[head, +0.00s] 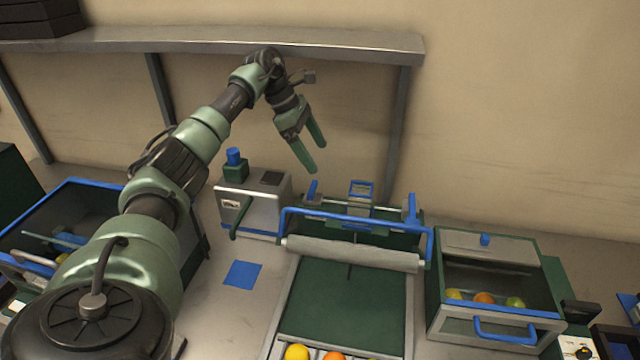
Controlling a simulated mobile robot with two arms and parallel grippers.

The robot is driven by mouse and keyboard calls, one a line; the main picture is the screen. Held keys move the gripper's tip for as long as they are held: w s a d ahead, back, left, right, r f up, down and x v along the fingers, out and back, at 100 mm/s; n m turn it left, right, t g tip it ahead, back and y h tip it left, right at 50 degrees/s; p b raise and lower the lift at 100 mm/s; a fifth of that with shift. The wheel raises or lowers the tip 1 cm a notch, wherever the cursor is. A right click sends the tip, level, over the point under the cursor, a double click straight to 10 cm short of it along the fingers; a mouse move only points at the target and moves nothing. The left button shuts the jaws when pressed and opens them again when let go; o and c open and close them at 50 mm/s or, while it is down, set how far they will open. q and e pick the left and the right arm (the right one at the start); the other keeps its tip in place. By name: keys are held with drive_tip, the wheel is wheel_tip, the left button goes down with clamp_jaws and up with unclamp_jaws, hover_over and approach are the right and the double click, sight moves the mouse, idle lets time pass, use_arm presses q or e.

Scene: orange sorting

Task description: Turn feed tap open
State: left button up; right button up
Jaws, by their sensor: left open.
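My left gripper (317,157) is open and empty, with its two green fingers pointing down and to the right. In the picture it is above the back of the sorting machine, apart from everything. Just below the fingertips is a small upright blue lever (312,190) at the machine's back left. A similar blue lever (411,209) stands at the back right. A grey box (262,205) left of the machine has a green handle on its front and a blue-capped knob (234,157) on top. I cannot tell which of these is the feed tap. My right gripper is out of view.
A blue rail (355,222) and grey roller (352,252) cross the machine above its green bed (345,305), where a yellow and an orange fruit lie in front. A drawer (487,332) at right holds several fruits. A blue-rimmed crate (98,183) stands left. A shelf (355,42) hangs behind.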

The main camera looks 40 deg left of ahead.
sight(312, 187)
use_arm(q)
drive_tip(key=shift+g+y, duration=0.3)
drive_tip(key=shift+g, duration=0.2)
drive_tip(key=f, duration=0.3)
drive_tip(key=s+f, duration=0.1)
drive_tip(key=f, duration=0.2)
drive_tip(key=a+f, duration=0.1)
drive_tip(key=f, duration=0.2)
drive_tip(key=shift+s+f, duration=0.1)
drive_tip(key=shift+s, duration=0.05)
drive_tip(key=shift+d+f, duration=0.25)
drive_tip(key=shift+f, duration=0.3)
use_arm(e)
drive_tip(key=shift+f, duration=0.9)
use_arm(q)
drive_tip(key=c, duration=1.4)
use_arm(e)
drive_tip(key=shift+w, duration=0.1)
